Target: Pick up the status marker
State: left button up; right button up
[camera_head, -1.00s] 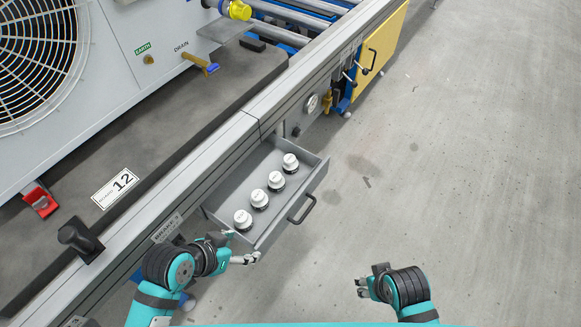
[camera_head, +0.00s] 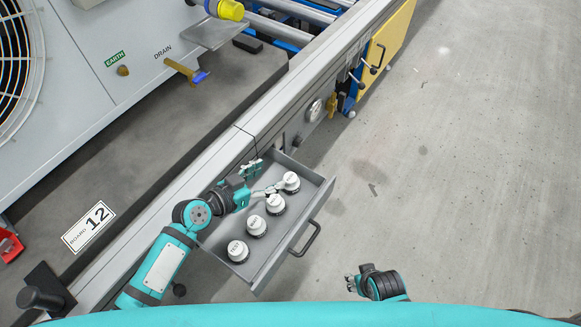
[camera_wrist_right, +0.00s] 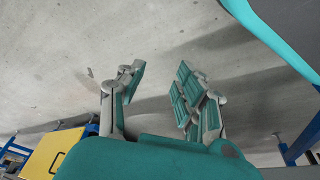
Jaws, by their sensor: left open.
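Several round markers with white lettered tops and dark bases stand in a row in the open grey drawer (camera_head: 318,205). The farthest marker (camera_head: 291,182) is at the back right. The others are a second marker (camera_head: 275,204), a third marker (camera_head: 256,226) and the nearest marker (camera_head: 238,250). The lettering is too small to read surely. My left gripper (camera_head: 264,178) is open and empty over the drawer's back part, its fingers pointing towards the farthest marker. One finger overlaps the second marker's upper edge; I cannot tell if they touch. My right gripper (camera_wrist_right: 162,72) is open and empty above the floor.
The drawer's black handle (camera_head: 307,239) faces the open floor. The grey bench rail (camera_head: 225,150) runs along the drawer's back left side. A board label reading 12 (camera_head: 89,226) lies on the bench. A yellow panel (camera_head: 386,52) stands farther along. The floor at right is clear.

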aim_at(286, 181)
pick_arm(q)
jog(key=f+b, duration=0.3)
jog(key=shift+w+f, duration=0.15)
jog(key=shift+w, duration=0.15)
notch_tip(286, 181, down, 4)
jog(key=b, duration=0.4)
jog(key=shift+w+d, duration=0.15)
jog(key=shift+d, duration=0.05)
jog(key=b+x, duration=0.1)
jog(key=x, duration=0.5)
jog(key=shift+d+f+b, duration=0.2)
jog(key=shift+d+b, duration=0.1)
jog(key=shift+w+d, duration=0.1)
jog(key=shift+w, duration=0.05)
pick_arm(e)
jog(key=w+a+r+t+y, duration=0.1)
jog(key=w+r+t, duration=0.3)
jog(key=r, duration=0.7)
jog(key=w+a+r+t, duration=0.2)
jog(key=w+r+t, duration=0.2)
jog(key=w+r, duration=0.3)
notch_tip(286, 181, up, 4)
jog(key=shift+w+a+r+y, duration=0.2)
jog(key=shift+w+r+y, duration=0.1)
jog(key=shift+y, duration=0.1)
pick_arm(q)
jog(key=shift+c, duration=0.2)
